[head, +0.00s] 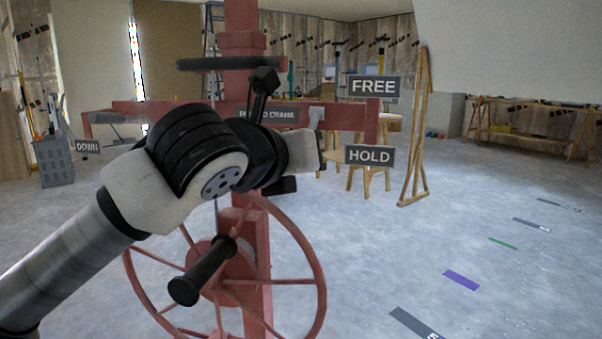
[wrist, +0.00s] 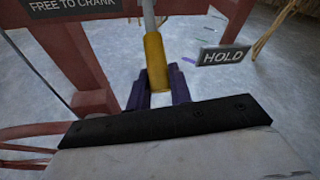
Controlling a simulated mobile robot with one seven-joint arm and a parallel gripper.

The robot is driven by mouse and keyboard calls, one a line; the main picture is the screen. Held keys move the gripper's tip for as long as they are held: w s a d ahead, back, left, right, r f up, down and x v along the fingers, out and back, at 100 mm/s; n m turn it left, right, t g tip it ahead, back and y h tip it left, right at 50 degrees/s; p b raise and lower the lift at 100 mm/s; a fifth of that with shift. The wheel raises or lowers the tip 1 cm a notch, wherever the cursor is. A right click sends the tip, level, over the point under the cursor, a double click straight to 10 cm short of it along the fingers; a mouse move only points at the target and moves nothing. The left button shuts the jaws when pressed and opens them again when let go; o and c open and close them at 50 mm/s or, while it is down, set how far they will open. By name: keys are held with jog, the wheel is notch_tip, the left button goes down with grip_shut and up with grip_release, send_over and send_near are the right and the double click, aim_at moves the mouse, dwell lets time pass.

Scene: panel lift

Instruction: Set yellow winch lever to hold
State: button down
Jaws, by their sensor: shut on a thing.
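The yellow winch lever (wrist: 156,62) is a yellow grip on a grey rod, seen in the wrist view running down from the top edge. My gripper (wrist: 160,95) is shut on the lower end of the yellow grip, with a dark finger on each side. The HOLD sign (wrist: 222,56) is to the right of the lever, apart from it. In the head view my arm hides the yellow grip and the fingertips. There the FREE sign (head: 375,86) is above the HOLD sign (head: 369,156), and my wrist is left of HOLD. A plate (head: 268,114) reads FREE TO CRANK.
The red winch frame (head: 345,118) stands behind my arm. A red handwheel (head: 318,262) with a black crank handle (head: 203,270) is below my wrist. A DOWN sign (head: 87,146) is at left. A wooden easel (head: 415,150) stands behind the signs. The floor at right is open.

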dwell(0.5)
jog(key=c, duration=1.3)
grip_release()
jog(key=p+v, duration=0.1)
jog(key=v, duration=1.2)
jog(key=shift+s+a, duration=0.1)
jog(key=shift+s, duration=0.25)
jog(key=shift+r, duration=0.15)
